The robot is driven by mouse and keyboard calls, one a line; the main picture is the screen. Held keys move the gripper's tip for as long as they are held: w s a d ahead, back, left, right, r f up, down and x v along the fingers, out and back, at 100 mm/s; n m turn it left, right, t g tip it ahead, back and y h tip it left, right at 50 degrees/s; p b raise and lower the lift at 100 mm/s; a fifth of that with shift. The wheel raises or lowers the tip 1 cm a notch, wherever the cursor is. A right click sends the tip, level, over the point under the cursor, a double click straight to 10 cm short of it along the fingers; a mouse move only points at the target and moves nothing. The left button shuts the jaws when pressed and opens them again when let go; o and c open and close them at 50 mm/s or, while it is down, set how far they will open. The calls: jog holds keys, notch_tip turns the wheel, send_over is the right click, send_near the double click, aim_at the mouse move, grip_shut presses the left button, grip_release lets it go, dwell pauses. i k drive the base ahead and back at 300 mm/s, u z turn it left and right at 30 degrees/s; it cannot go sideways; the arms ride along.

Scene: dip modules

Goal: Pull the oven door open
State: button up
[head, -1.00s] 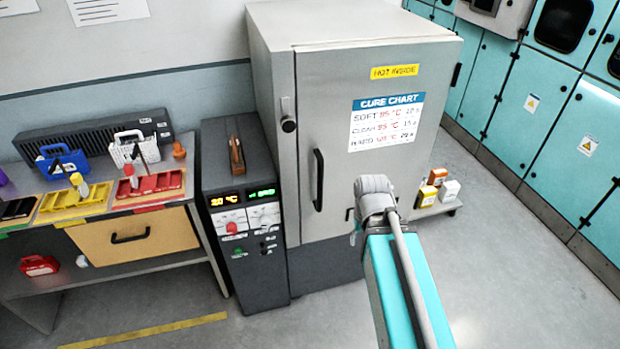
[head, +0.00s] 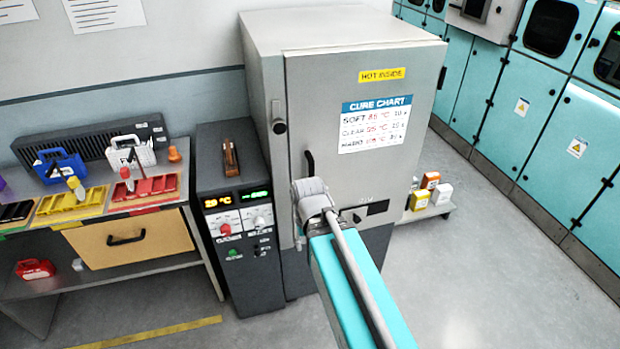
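The oven (head: 345,35) is a tall grey cabinet in the middle of the head view. Its door (head: 330,95) looks shut, flush with the front. The door carries a yellow "HOT INSIDE" label and a cure chart (head: 375,123). The black vertical door handle (head: 310,161) is on the left side of the door. Only its top end shows, and my arm hides the rest. My arm, with a teal link and a grey joint, stands in front of the handle's lower part. My gripper is hidden behind the arm, so contact with the handle cannot be seen.
A dark control box (head: 235,220) with displays and knobs stands left of the oven. A workbench (head: 125,240) with coloured trays is further left. A low shelf (head: 430,213) with small boxes is at the oven's right. Teal cabinets (head: 545,135) line the right. The floor in front is clear.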

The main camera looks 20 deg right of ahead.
aim_at(358, 116)
jog(key=k, duration=1.6)
jog(key=z, duration=0.55)
jog(key=i, duration=1)
